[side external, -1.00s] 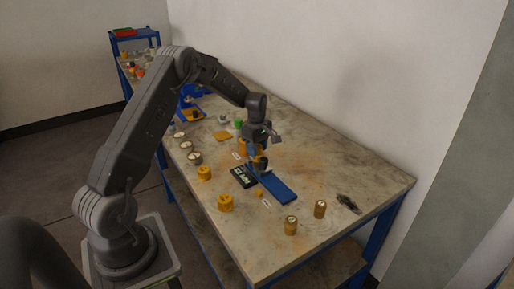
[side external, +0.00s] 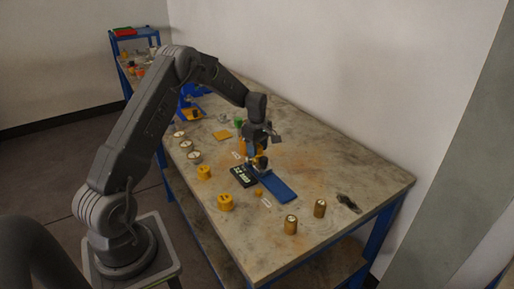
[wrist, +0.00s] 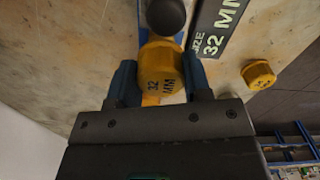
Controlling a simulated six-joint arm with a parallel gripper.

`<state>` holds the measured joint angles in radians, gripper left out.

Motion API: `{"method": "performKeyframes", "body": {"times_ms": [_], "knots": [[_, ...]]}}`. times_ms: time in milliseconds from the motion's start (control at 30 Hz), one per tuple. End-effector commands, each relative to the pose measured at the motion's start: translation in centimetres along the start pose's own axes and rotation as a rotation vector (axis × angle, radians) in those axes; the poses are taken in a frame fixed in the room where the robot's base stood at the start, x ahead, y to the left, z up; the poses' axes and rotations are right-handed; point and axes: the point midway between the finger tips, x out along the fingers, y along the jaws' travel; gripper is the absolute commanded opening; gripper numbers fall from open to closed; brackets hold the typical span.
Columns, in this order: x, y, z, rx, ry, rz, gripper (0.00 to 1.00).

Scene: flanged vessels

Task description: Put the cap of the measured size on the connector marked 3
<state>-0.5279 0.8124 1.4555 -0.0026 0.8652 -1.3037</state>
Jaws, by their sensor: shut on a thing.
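My gripper (wrist: 160,85) is shut on a yellow cap (wrist: 160,72) marked "32 MM", with one blue finger on each side of it. A dark round knob (wrist: 166,15) is just beyond the cap in the wrist view. A black display (wrist: 212,30) reads "SIZE 32 MM"; it also shows beside the blue plate in the side view (side external: 243,176). Pale-topped connectors (side external: 194,157) stand in a row at the left; their marks are too small to read.
Two yellow pieces (side external: 204,172) (side external: 225,202) stand near the bench's left edge. Two brass-coloured cylinders (side external: 291,224) (side external: 319,208) stand at the front right. A dark object (side external: 348,203) lies near the right end. The bench (side external: 340,165) behind the blue plate is clear.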

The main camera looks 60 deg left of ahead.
Motion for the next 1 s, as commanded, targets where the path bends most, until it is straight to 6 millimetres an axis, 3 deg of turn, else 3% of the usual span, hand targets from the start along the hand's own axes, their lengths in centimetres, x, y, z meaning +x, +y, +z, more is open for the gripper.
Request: {"method": "performKeyframes", "body": {"times_ms": [1000], "knots": [[1.7, 0.0, 0.0, 0.000, 0.000, 0.000, 0.23]]}}
